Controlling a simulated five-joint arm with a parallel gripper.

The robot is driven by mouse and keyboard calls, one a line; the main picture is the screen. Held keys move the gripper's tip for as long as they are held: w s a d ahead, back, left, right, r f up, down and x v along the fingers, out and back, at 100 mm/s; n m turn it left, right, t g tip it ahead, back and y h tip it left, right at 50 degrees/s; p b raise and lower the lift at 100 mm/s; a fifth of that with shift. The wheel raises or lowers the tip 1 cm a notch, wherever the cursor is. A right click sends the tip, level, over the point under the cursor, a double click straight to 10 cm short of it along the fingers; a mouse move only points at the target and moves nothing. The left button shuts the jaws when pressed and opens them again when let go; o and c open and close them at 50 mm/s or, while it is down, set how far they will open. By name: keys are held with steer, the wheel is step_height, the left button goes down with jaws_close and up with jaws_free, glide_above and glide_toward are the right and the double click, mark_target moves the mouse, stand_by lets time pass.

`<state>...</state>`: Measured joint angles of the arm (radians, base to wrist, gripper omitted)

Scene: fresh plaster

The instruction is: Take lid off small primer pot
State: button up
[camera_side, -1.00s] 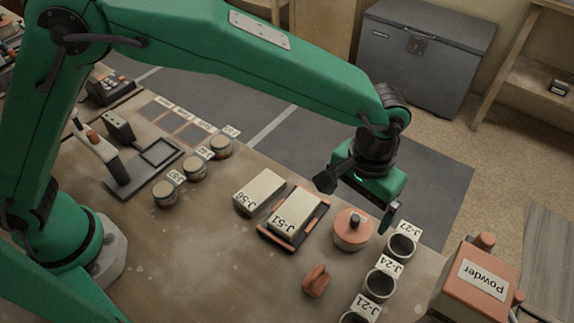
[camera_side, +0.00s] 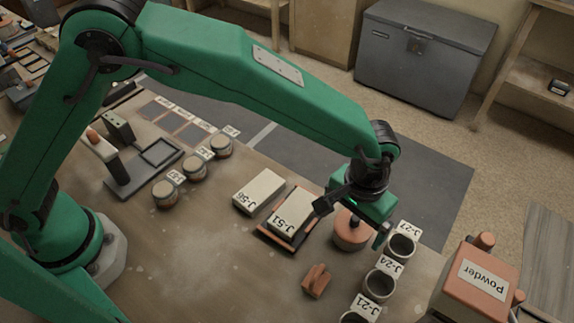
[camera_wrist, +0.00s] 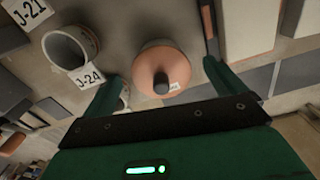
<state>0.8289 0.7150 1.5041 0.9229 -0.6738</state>
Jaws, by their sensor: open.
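The small primer pot (camera_side: 349,238) is a squat round terracotta pot whose lid has a dark knob. In the side view it stands on the bench to the right of the J-51 block, partly hidden by my gripper (camera_side: 354,213). My gripper is open and just above the pot. In the wrist view the lid (camera_wrist: 165,60) and its dark knob (camera_wrist: 161,83) show between and beyond the fingers of my gripper (camera_wrist: 160,85). A small white label sits on the lid. I cannot tell whether the fingers touch the pot.
The J-51 block (camera_side: 289,212) on its dark tray is close on the left. Open cups labelled J-27 (camera_side: 401,246), J-24 (camera_side: 379,285) and J-21 stand close on the right. A small terracotta piece (camera_side: 316,281) lies in front.

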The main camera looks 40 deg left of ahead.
mark_target(354, 220)
steer(key=shift+c, duration=0.5)
steer(key=c, duration=1)
steer(key=shift+o, duration=0.2)
steer(key=shift+r, duration=0.1)
steer(key=shift+r, duration=0.5)
step_height(354, 220, up, 3)
steer(key=shift+r, duration=0.15)
steer(key=s+d+r, duration=0.2)
steer(key=s+r, duration=0.4)
steer(key=s, duration=0.5)
steer(key=shift+s+d+r, duration=0.2)
steer(key=shift+r, duration=0.05)
